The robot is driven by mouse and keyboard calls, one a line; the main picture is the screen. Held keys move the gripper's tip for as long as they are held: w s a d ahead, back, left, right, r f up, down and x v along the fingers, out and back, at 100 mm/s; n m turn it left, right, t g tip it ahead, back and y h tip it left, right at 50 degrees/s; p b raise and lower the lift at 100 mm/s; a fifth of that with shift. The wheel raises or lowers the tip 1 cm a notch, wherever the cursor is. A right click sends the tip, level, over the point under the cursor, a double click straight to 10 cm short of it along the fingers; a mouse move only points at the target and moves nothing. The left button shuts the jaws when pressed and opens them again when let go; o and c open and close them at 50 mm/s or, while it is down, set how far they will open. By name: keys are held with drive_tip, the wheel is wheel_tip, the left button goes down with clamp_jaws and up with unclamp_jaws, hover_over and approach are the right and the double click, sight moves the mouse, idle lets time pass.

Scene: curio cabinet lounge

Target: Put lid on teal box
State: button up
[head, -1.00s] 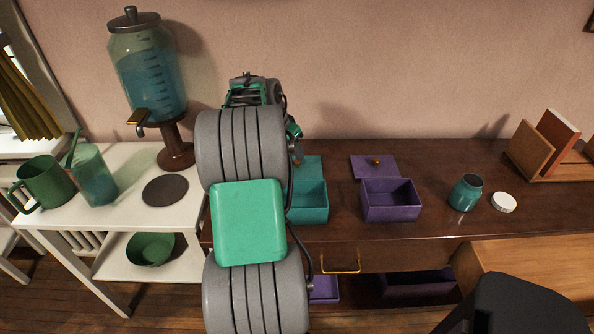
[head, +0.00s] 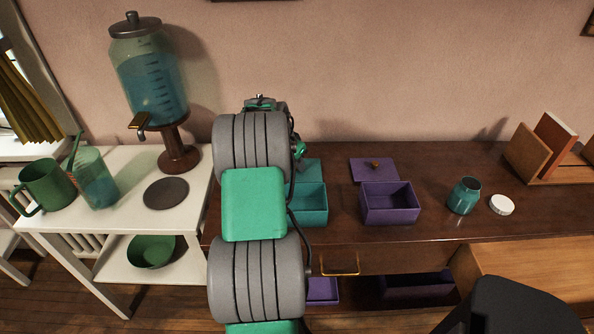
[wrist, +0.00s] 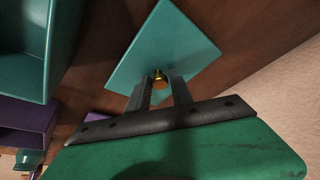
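The teal box (head: 312,210) stands open on the dark wooden cabinet, partly hidden by my arm in the head view. It also shows at the upper left of the wrist view (wrist: 40,60). The teal lid (head: 312,170) lies flat behind the box; in the wrist view the lid (wrist: 190,40) shows its gold knob (wrist: 159,75). My gripper (wrist: 162,82) is over the lid, its two fingers apart with the knob between their tips. I cannot tell whether they touch it. My arm hides the gripper in the head view.
A purple box (head: 390,208) and its purple lid (head: 373,168) are to the right, then a teal jar (head: 464,196) and a white cap (head: 502,205). A white table (head: 130,215) on the left holds a drink dispenser (head: 150,80). The cabinet top between purple box and jar is clear.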

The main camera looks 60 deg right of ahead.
clamp_jaws()
drive_tip(key=shift+r, duration=0.15)
drive_tip(key=shift+r, duration=0.25)
wheel_tip(320, 180, up, 3)
drive_tip(key=shift+f+b, duration=0.1)
drive_tip(key=shift+b, duration=0.35)
drive_tip(key=s+a+r+b, duration=0.2)
drive_tip(key=s+a+r, duration=0.4)
drive_tip(key=a+r, duration=0.3)
drive_tip(key=a, duration=0.3)
drive_tip(key=shift+s+a+r, duration=0.2)
drive_tip(key=shift+a, duration=0.05)
